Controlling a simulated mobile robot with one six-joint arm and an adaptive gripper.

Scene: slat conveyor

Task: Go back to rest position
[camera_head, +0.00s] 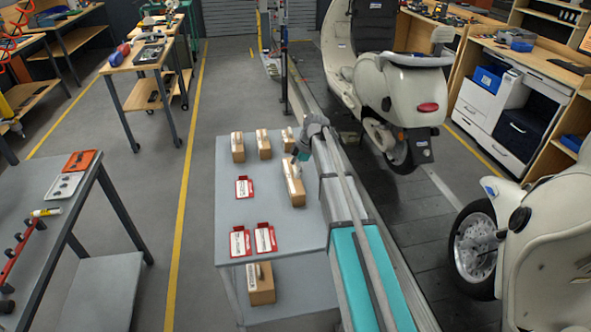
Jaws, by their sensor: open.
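My gripper (298,157) is small in the head view, at the upper right part of the grey table (284,222). It is open. It is at the far end of a long brown box (295,192) with a white label. I cannot tell whether it touches the box. Part of the gripper and its wrist is hidden or too small to make out.
Several smaller brown boxes (264,146) stand along the table's far side. Red-and-white cards (265,238) lie nearer. Another box (261,284) sits on the lower shelf. Cream scooters (400,85) stand at right. The floor (150,190) left of the table is clear.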

